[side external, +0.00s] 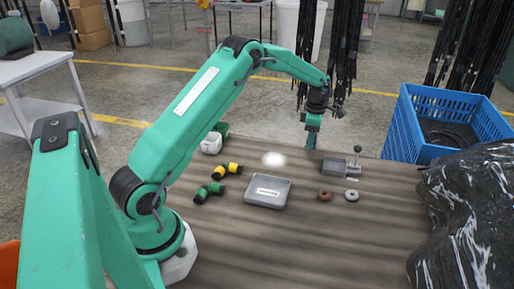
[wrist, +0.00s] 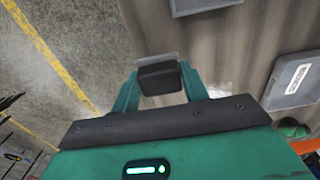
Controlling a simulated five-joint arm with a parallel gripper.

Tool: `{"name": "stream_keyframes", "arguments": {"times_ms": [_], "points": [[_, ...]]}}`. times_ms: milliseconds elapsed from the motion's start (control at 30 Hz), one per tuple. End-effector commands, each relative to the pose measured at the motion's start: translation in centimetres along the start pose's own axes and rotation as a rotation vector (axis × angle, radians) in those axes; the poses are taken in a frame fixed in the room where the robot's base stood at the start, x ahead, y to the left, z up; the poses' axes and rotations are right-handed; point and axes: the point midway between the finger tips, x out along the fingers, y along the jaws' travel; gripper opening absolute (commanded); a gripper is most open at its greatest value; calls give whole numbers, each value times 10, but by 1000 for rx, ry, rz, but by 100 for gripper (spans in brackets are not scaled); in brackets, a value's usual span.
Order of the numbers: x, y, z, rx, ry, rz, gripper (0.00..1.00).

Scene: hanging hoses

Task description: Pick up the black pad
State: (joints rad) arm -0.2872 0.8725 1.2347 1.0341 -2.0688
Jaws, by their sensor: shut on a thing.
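My gripper (side external: 312,141) is over the far edge of the table in the side external view, pointing down. In the wrist view, my gripper (wrist: 160,82) is shut on the black pad (wrist: 160,78), a small dark block between the two green fingers. The pad appears raised above the table, with floor and table edge behind it. In the side external view I cannot make out the pad; it is small or hidden at the fingers.
On the wooden table (side external: 300,245) are a grey tray (side external: 257,200), a grey lever fixture (side external: 335,167), brown (side external: 325,195) and grey (side external: 351,195) rings, and green (side external: 208,191) and yellow-black (side external: 229,169) fittings. A blue crate (side external: 405,135) and black plastic (side external: 465,220) stand right. Black hoses (side external: 345,40) hang behind.

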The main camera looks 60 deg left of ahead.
Motion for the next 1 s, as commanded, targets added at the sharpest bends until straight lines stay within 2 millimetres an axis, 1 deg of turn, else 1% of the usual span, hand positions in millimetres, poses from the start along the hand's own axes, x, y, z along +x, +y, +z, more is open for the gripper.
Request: {"name": "stream_keyframes", "arguments": {"times_ms": [33, 400, 600, 800, 1000], "points": [[-10, 1, 0, 0, -2, 4, 22], [-48, -56, 34, 4, -1, 2, 22], [-66, -81, 48, 2, -1, 1, 22], [-75, -96, 57, 1, 0, 0, 22], [-78, -101, 59, 0, 0, 0, 22]]}}
